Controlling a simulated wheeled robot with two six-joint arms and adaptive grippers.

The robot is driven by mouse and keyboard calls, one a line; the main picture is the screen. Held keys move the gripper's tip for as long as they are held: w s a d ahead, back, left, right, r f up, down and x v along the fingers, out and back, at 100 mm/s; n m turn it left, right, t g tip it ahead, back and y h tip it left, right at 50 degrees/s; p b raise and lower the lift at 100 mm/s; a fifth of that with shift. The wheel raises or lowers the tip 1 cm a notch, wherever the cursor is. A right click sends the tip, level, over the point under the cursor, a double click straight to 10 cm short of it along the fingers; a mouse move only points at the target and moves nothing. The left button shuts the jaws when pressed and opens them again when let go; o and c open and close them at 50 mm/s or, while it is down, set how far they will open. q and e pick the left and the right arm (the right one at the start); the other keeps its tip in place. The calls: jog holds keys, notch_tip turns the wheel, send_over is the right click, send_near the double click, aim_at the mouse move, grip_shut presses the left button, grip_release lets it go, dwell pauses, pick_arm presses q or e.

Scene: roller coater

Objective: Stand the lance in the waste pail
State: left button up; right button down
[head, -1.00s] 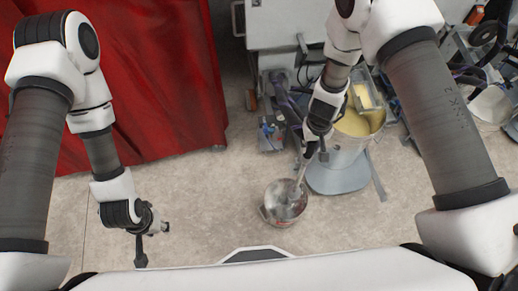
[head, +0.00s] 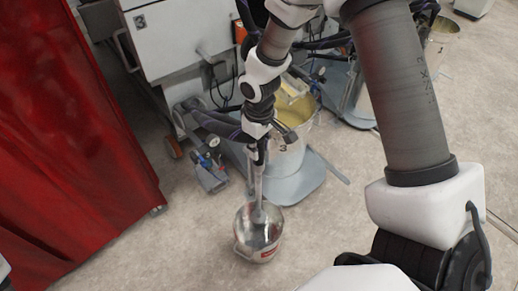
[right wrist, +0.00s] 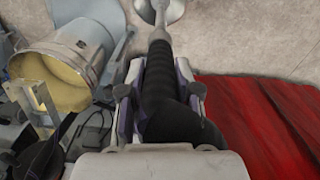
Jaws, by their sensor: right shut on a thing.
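The waste pail (head: 266,253) is a small shiny metal pail with a red label, standing on the floor. The lance (head: 259,188) has a pale tube that runs down into the pail's opening; whether its end touches the bottom or wall cannot be told. My right gripper (head: 256,143) is above the pail, shut on the lance's upper part. In the right wrist view, the lance's black ribbed grip (right wrist: 160,85) lies between the fingers of my right gripper (right wrist: 160,92), and part of the pail (right wrist: 172,10) shows at the top edge. My left gripper is out of view.
A larger pail of yellow material (head: 287,153) stands on a grey base (head: 300,185) just behind the waste pail. A grey machine (head: 180,40) is at the back, with a foot pedal (head: 208,172). A red curtain (head: 70,150) hangs at left. Floor around the pail's front is clear.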

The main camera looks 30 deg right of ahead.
aim_at(259, 180)
jog(key=shift+r, duration=0.15)
jog(key=shift+r+p, duration=0.1)
jog(key=shift+p, duration=0.2)
notch_tip(259, 180, down, 26)
jog(key=b, duration=1.8)
jog(key=shift+b, duration=0.35)
jog(key=shift+f, duration=0.35)
jog(key=shift+f+b, duration=0.8)
jog(key=shift+f, duration=0.1)
jog(key=c, duration=0.7)
grip_release()
notch_tip(259, 180, up, 12)
jog(key=shift+s+r, duration=0.1)
